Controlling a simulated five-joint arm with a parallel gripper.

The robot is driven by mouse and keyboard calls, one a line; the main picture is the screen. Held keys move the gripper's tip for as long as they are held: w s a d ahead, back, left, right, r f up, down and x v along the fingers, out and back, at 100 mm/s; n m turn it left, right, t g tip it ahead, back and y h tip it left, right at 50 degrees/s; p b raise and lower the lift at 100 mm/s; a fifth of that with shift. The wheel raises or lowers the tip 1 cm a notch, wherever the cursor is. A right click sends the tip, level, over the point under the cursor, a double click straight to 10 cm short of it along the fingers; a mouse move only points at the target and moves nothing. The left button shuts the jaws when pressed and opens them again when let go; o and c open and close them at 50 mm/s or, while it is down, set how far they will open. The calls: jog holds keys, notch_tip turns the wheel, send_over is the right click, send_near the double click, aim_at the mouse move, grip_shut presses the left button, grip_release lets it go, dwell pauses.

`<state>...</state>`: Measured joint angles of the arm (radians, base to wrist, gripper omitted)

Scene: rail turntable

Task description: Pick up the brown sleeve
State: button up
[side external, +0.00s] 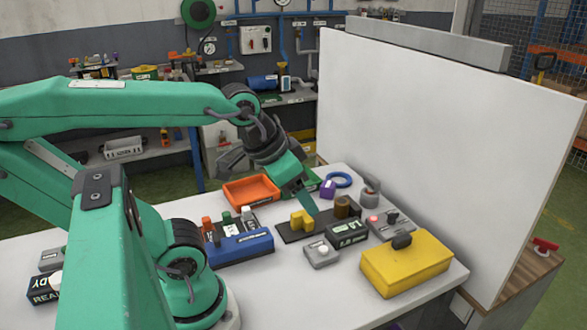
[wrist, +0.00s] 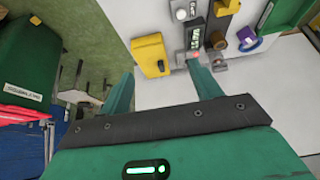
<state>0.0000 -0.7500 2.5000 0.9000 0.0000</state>
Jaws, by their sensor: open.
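The brown sleeve (side external: 343,207) is a short upright cylinder at the right end of a dark rail plate (side external: 287,238) in the side view. In the wrist view the brown sleeve (wrist: 217,41) is small, at the upper right and outside the space between the fingers. My gripper (side external: 309,204) points down, left of the sleeve and apart from it; the side view does not separate its two fingers clearly. In the wrist view my gripper (wrist: 163,85) has its fingers wide apart with nothing between them. The yellow block (side external: 302,221) stands on the same plate, left of the sleeve.
A sign block (side external: 348,233) stands in front of the sleeve, with a grey switch box (side external: 391,223) to its right. A grey post (side external: 371,190), purple block (side external: 328,190) and blue ring (side external: 339,180) lie behind. A yellow box (side external: 405,265) is at front right. A white panel (side external: 430,130) rises behind.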

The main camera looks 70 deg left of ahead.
jog(key=g, duration=0.5)
send_over(342, 201)
notch_tip(342, 201, down, 15)
jog(key=shift+s+d+r, duration=0.1)
jog(key=shift+r, duration=0.1)
jog(key=shift+a+f+g, duration=0.25)
jog(key=shift+f+g, duration=0.05)
jog(key=shift+f, duration=1.35)
jog(key=shift+f, duration=0.1)
